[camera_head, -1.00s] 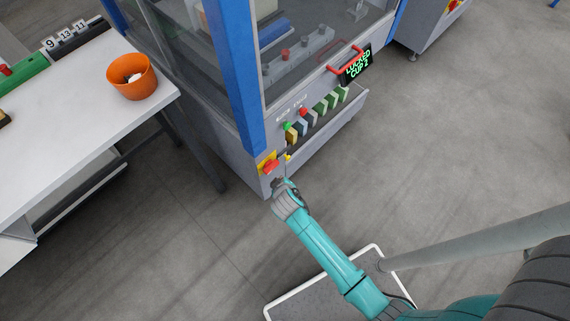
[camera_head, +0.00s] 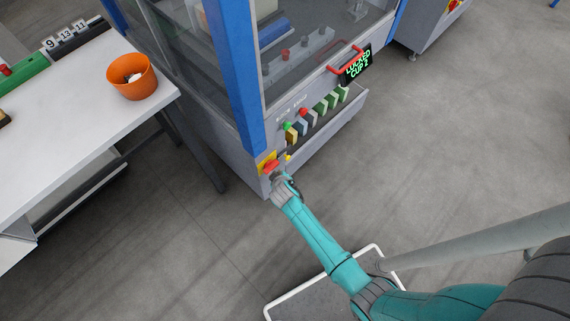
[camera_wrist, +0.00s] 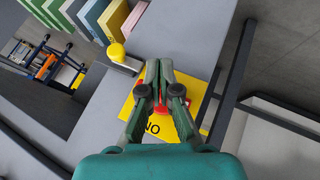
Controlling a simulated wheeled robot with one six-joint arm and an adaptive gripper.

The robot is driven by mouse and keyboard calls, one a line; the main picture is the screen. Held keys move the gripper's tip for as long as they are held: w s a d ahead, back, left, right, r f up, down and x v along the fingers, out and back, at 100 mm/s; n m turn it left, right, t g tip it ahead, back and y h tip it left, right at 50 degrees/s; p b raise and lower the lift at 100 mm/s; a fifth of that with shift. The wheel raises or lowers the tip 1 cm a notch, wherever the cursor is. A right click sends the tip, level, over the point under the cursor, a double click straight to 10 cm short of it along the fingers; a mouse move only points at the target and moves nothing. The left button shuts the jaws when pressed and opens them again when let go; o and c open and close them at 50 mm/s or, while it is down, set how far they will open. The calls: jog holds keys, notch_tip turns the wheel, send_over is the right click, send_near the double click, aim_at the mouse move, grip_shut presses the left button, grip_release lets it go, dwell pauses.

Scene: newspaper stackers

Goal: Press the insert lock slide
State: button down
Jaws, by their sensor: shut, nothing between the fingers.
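My gripper (camera_head: 277,176) is shut and empty at the machine's lower front corner. In the wrist view my gripper (camera_wrist: 159,75) points at the grey panel, its fingers in front of a yellow plate (camera_wrist: 195,92). A red switch (camera_head: 271,166) on that plate is partly hidden behind the fingers. A yellow knob (camera_wrist: 117,53) on a short grey bar stands just left of the fingertips; it also shows in the head view (camera_head: 288,157). This knob may be the insert lock slide, but no label confirms it. I cannot tell whether the fingers touch anything.
Several coloured inserts (camera_head: 315,112) stand in a row along the machine front, with green and red buttons above. A display (camera_head: 357,66) reads "LOCKED CUP 2" beside a red handle (camera_head: 345,60). A white table (camera_head: 60,120) with an orange bowl (camera_head: 132,77) stands left.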

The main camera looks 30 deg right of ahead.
jog(key=shift+w+d+f, duration=0.3)
jog(key=shift+w+d, duration=0.3)
jog(key=shift+d, duration=0.1)
jog(key=shift+w+d+f, duration=0.25)
jog(key=shift+w+d, duration=0.4)
jog(key=shift+d, duration=0.05)
jog(key=shift+w+d+f, duration=0.3)
jog(key=shift+w+d, duration=0.3)
jog(key=shift+d, duration=0.1)
jog(key=d, duration=0.2)
jog(key=w+d, duration=0.1)
jog(key=shift+w+d, duration=0.1)
jog(key=shift+d, duration=0.3)
